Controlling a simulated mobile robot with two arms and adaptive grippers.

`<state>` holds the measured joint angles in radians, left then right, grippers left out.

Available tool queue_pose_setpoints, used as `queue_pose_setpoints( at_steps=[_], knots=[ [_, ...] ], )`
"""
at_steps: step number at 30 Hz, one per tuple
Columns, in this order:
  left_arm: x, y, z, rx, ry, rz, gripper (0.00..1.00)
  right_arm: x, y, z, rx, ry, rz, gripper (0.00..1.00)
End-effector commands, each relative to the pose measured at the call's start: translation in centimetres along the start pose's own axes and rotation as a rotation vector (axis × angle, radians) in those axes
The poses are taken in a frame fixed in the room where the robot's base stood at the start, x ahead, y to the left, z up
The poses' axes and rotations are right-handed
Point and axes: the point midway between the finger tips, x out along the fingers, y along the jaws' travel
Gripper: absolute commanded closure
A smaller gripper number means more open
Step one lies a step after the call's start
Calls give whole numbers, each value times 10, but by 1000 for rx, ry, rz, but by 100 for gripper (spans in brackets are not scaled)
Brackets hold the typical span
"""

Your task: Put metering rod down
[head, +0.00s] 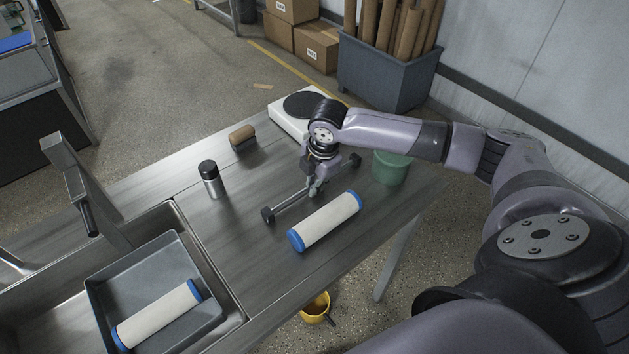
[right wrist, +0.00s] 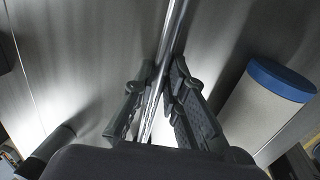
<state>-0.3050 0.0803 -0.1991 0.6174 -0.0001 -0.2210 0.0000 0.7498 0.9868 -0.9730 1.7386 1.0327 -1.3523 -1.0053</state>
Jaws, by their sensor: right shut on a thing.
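The metering rod (head: 290,203) is a thin shiny bar with dark blocks at both ends. It is at the tabletop, but I cannot tell if it touches it. My right gripper (head: 314,187) points down and is shut on the rod near its middle. In the right wrist view the rod (right wrist: 173,35) runs between the two fingers (right wrist: 161,72). My left gripper is not in view.
A white roll with blue ends (head: 327,221) lies just in front of the rod. A black-capped bottle (head: 211,181), a brown-topped block (head: 243,138), a white scale (head: 285,124) and a green container (head: 390,168) stand around. A grey tray (head: 99,296) in the sink holds another roll (head: 160,314).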

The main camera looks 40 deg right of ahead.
Motion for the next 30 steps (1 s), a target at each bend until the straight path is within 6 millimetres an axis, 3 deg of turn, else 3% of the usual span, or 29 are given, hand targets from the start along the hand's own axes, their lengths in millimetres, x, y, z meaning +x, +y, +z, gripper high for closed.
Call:
queue_pose_setpoints(
  at_steps=[5,6,15,25,30],
  knots=[
    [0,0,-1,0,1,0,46,1,0,0,0,1,0,100],
    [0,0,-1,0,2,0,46,2,0,0,0,1,0,86],
    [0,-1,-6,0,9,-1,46,1,0,0,0,0,0,68],
    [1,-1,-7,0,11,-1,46,-1,0,0,0,0,1,68],
    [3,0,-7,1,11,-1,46,-24,1,0,0,0,4,68]
  ],
)
